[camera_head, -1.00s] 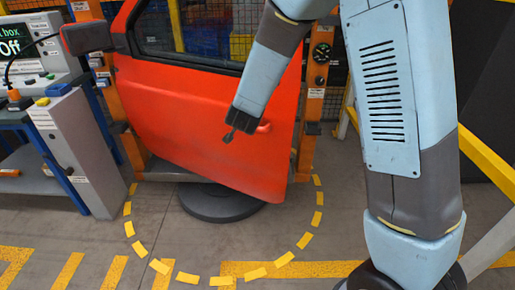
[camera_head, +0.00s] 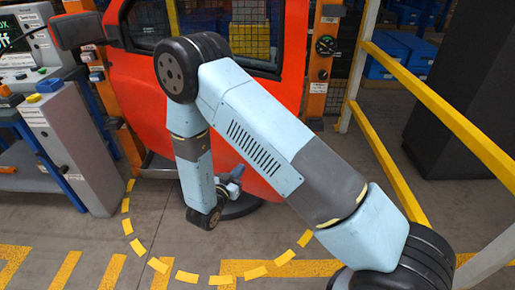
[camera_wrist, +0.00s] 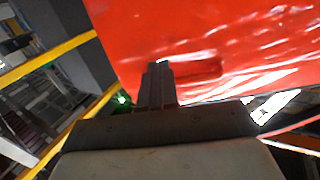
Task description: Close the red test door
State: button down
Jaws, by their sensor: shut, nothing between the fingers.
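The red test door (camera_head: 145,85) stands in its orange frame behind my arm, with a dark window in its upper part and a mirror on the left. Its lower middle is hidden by my arm, and I cannot tell how far it stands open. My gripper (camera_head: 237,172) is in front of the lower part of the door, low and right of its middle. In the wrist view my gripper (camera_wrist: 158,68) is shut and empty, its fingers pointing at the red door surface (camera_wrist: 200,30) by a dark handle recess (camera_wrist: 205,73). I cannot tell whether they touch.
A grey cabinet (camera_head: 75,150) and a blue-legged bench (camera_head: 25,165) stand close on the left. A yellow rail (camera_head: 435,110) runs along the right, before a dark panel (camera_head: 445,95). Dashed yellow marks (camera_head: 187,278) curve across clear floor in front.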

jog(key=x, duration=1.3)
jog(key=shift+w+d, duration=0.25)
jog(key=shift+f, duration=0.1)
